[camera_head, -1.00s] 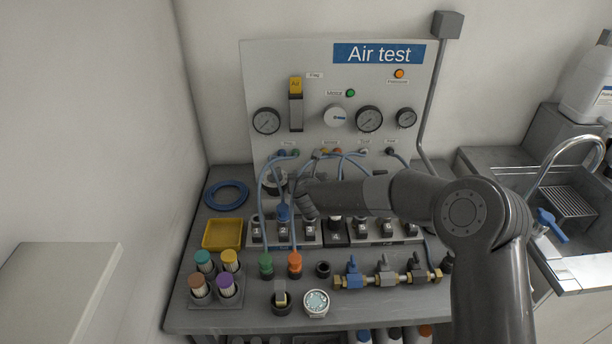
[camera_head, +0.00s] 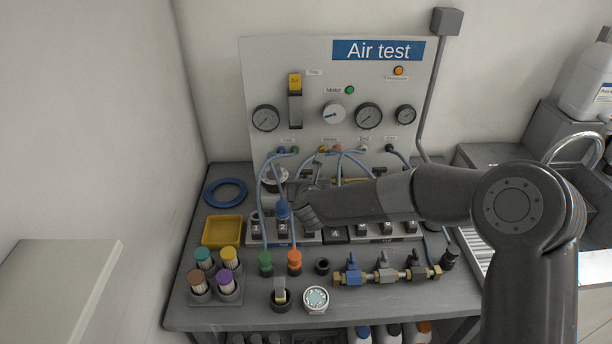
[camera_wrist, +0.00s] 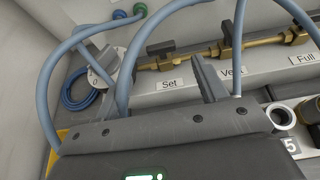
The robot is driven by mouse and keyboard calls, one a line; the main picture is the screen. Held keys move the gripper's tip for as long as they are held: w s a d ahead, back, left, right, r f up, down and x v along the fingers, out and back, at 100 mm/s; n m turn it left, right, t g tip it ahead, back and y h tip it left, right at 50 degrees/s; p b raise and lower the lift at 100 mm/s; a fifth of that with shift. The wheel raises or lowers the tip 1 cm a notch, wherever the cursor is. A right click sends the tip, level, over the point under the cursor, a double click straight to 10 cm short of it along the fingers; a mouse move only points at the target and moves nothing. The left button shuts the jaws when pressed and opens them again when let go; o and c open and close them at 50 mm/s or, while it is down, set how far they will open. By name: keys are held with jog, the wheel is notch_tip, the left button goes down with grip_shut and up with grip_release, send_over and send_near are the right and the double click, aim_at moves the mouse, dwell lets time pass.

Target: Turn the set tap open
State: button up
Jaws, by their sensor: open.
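The set tap (camera_wrist: 162,47) shows in the wrist view as a dark handle on a brass pipe, above the label "Set" (camera_wrist: 169,85). My gripper (camera_wrist: 156,66) is open, with one finger at the left and one at the right of the tap in the picture. The fingers look apart from the handle, and nothing is between them. In the head view my wrist is low before the panel and hides much of this pipe; the fingertips cannot be made out there.
The vent tap (camera_wrist: 228,38) is right of the set tap on the pipe. Blue hoses (camera_wrist: 45,95) loop close around my fingers. A numbered socket row (camera_head: 363,231), a front tap row (camera_head: 383,274) and a yellow tray (camera_head: 222,231) stand on the bench.

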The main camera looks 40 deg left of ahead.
jog(key=shift+v, duration=1.4)
jog(key=w+d+r+n+h, duration=0.1)
jog(key=d+r+n, duration=0.4)
jog(key=d, duration=0.5)
jog(key=w+d+r+n+g+h, duration=0.1)
jog(key=w+d+r+n, duration=0.15)
jog(key=d+n, duration=0.65)
jog(key=w+d+r+n+h, duration=0.15)
jog(key=d+r+n, duration=0.3)
jog(key=d, duration=0.75)
jog(key=s+d+n+g+h, duration=0.1)
jog(key=s+d+n+h, duration=0.1)
jog(key=s+d, duration=0.4)
jog(key=s+d+r+n+g+h, duration=0.1)
jog(key=s+d, duration=0.6)
jog(key=d, duration=0.7)
jog(key=s+d+r+n+h, duration=0.1)
jog(key=s+d+n+h, duration=0.2)
jog(key=d, duration=0.7)
jog(key=s+n, duration=0.2)
jog(key=s, duration=0.2)
jog(key=shift+d+r+g, duration=0.2)
jog(key=shift+d+g, duration=0.15)
jog(key=shift+g, duration=0.05)
jog(key=shift+o, duration=0.4)
